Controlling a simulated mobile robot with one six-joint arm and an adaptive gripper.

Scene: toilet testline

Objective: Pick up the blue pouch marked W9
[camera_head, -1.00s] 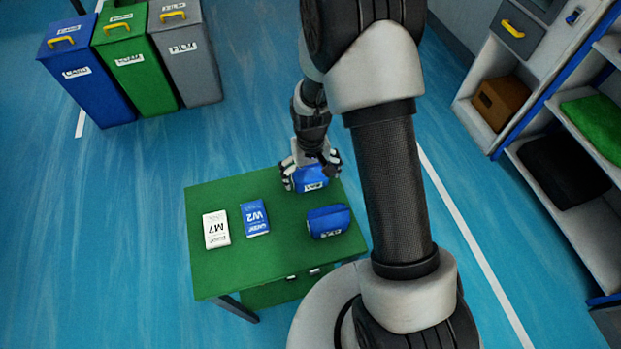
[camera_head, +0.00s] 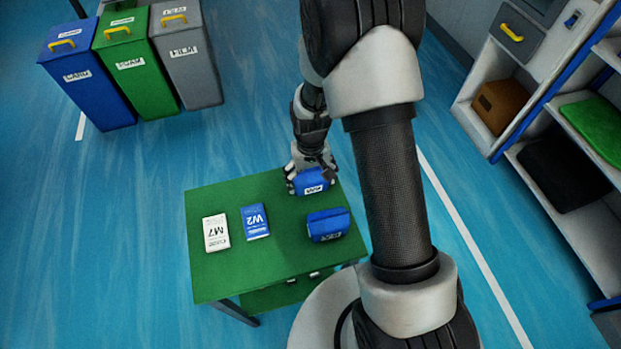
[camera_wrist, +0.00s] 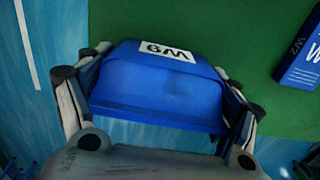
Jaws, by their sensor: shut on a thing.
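The blue pouch (camera_wrist: 160,85) with a white W9 label fills the middle of the wrist view, its label appearing upside down. My gripper (camera_head: 308,176) is shut on this pouch, with one finger on each side of it. In the head view the pouch (camera_head: 313,182) is at the far edge of the green table (camera_head: 215,270). I cannot tell whether the pouch touches the table top. The pouch's lower side is hidden in the wrist view.
A second blue pouch (camera_head: 328,225), a blue W2 packet (camera_head: 255,221) and a white M7 packet (camera_head: 215,233) lie on the table. Blue (camera_head: 88,90), green (camera_head: 140,75) and grey (camera_head: 190,65) bins stand at upper left. Shelves are at right. The floor left of the table is clear.

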